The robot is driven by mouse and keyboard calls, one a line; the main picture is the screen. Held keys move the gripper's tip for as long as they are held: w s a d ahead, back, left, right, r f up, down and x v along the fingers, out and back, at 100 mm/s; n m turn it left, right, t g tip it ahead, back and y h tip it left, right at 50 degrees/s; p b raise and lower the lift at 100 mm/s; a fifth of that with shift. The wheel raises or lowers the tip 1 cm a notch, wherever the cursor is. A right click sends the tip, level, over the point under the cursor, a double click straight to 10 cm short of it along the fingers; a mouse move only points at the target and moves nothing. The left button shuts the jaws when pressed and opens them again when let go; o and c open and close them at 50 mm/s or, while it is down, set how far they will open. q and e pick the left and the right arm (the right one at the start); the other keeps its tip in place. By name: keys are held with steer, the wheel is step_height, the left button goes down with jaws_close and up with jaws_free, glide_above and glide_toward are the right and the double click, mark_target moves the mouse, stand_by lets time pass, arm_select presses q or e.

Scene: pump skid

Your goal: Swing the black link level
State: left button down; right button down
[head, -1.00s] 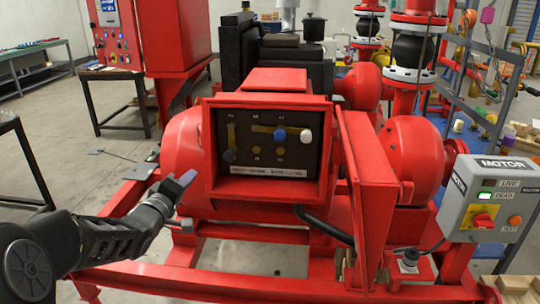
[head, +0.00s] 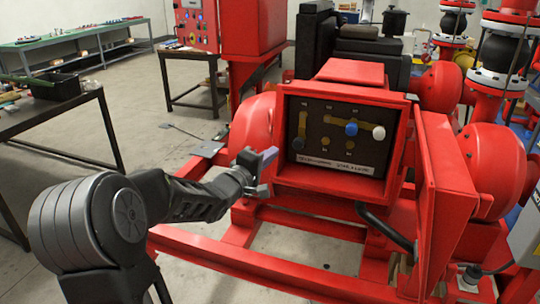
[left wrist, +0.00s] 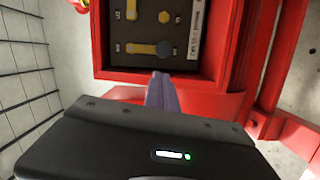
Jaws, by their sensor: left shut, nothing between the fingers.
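The black link shows as a yellow bar with a dark knob (head: 298,143) at its lower end, at the left inside the open red box. It hangs near upright in the head view. In the left wrist view the same bar (left wrist: 138,48) lies crosswise, with its dark knob at the right end. My left gripper (head: 269,155) is shut and empty, just outside the box's lower left edge. Its purple-grey fingers (left wrist: 160,88) point at the box in the left wrist view, apart from the link. My right gripper is not in view.
Lower yellow studs (head: 325,142) sit below. The box's open red door (head: 450,190) stands at the right. A red frame rail (head: 230,262) runs in front. A dark table (head: 60,110) is at left.

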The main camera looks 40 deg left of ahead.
mark_target(296, 147)
arm_select(q)
steer(key=w+a, duration=0.1)
steer(key=w, duration=0.6)
steer(key=shift+w+f+p, duration=0.15)
steer(key=shift+w+p, duration=0.15)
steer(key=shift+p, duration=0.05)
steer(key=shift+w+d+f+n, duration=0.1)
steer(key=shift+d+f+n, duration=0.1)
steer(key=shift+d+n, duration=0.3)
steer(key=n, duration=0.1)
steer(key=d+n+b, duration=0.1)
steer(key=n+t, duration=0.1)
steer(key=shift+w+d+f, duration=0.35)
steer(key=shift+d, duration=0.05)
steer(key=n+b, duration=0.1)
steer(key=d+n+b, duration=0.2)
steer(key=n, duration=0.1)
steer(key=shift+w+d+t+y, duration=0.1)
steer(key=shift+w+t+y, duration=0.2)
steer(key=shift+w+y, duration=0.1)
steer(key=w+d+r+n+y+b, duration=0.1)
steer(key=d+r+n+b, duration=0.3)
steer(key=n+b, duration=0.6)
steer(key=d+y+b, duration=0.1)
steer(key=b, duration=0.2)
steer(key=shift+w+r+n+t+y, duration=0.3)
steer(key=shift+n, duration=0.1)
steer(key=shift+r, duration=0.15)
